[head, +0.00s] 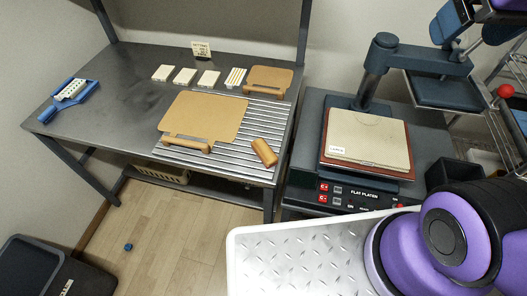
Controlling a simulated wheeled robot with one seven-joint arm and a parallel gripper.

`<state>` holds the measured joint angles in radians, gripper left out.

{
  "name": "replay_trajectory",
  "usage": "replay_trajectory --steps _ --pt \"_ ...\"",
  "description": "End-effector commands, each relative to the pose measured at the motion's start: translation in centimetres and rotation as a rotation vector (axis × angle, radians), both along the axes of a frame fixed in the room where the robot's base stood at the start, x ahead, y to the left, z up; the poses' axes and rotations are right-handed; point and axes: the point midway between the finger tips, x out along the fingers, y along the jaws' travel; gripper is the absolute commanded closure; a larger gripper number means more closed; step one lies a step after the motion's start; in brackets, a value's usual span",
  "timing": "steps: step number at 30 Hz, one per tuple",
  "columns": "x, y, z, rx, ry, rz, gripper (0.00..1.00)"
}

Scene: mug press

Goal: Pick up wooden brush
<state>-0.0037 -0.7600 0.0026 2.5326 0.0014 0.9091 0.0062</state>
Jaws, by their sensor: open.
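A short brown wooden piece with rounded edges (264,152), which looks like the wooden brush, lies tilted on the ribbed right part of the metal table (100,105). It lies near the table's front right corner. Its bristles cannot be made out. It stands apart from the tan board with a handle (205,115) to its left. My gripper cannot be made out in the head view; only purple and black links of my arm show at the right.
A second tan board (268,80), several white blocks (185,76) and a small sign (202,49) are at the back. A blue tray (70,92) is at the far left. A flat platen press (365,140) stands right of the table. A small blue object (128,247) lies on the floor.

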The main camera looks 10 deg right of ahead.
Motion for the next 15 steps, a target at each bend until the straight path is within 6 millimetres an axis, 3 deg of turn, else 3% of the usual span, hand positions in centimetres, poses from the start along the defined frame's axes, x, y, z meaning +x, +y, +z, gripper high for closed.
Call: replay_trajectory --steps 5,15 --pt "2.2 0.6 -0.6 -0.012 0.032 0.016 0.21" --pt "9.8 3.8 -4.6 -0.059 0.127 0.086 0.21"
